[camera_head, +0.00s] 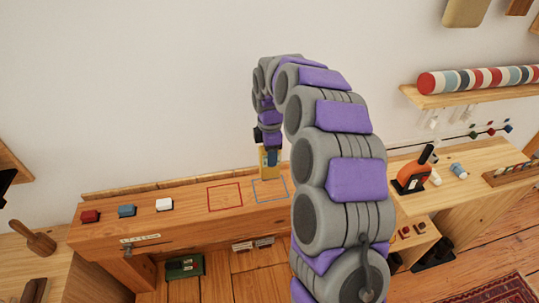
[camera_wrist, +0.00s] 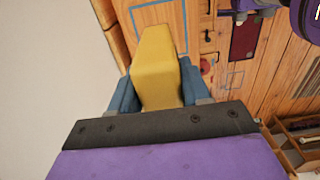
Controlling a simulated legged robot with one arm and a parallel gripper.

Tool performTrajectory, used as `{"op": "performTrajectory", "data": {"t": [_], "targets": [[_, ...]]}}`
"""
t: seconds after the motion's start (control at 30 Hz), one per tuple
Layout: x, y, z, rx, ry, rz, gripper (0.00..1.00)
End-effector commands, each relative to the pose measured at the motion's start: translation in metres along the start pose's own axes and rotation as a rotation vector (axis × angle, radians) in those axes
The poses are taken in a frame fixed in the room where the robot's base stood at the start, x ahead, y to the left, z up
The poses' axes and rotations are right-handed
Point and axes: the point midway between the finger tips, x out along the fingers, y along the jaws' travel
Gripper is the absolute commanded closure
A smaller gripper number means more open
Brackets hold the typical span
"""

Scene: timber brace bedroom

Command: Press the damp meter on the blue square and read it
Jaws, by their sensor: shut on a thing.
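My gripper (camera_head: 271,158) is shut on a yellow block-shaped meter (camera_head: 268,172), held upright over the timber beam. The meter also shows between the blue fingers in the wrist view (camera_wrist: 160,70). The blue square outline (camera_head: 270,190) is on the beam top, under and in front of the meter. I cannot tell whether the meter's lower end touches the wood. No readout shows on the visible faces. A red square outline (camera_head: 225,197) lies just left of the blue one.
An orange tool (camera_head: 412,176) stands on the right bench. A mallet (camera_head: 36,240) lies at the left. The wall rises close behind the beam.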

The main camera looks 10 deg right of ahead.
Motion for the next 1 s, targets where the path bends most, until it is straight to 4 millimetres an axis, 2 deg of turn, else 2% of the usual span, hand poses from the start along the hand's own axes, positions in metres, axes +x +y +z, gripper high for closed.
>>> {"op": "performTrajectory", "data": {"t": [0.1, 0.77, 1.0], "targets": [[-0.006, 0.000, 0.000, 0.000, 0.000, 0.000, 0.88], [-0.005, -0.001, 0.000, -0.001, 0.000, -0.001, 0.88], [-0.006, -0.014, -0.004, -0.013, 0.006, -0.001, 0.88]]}}
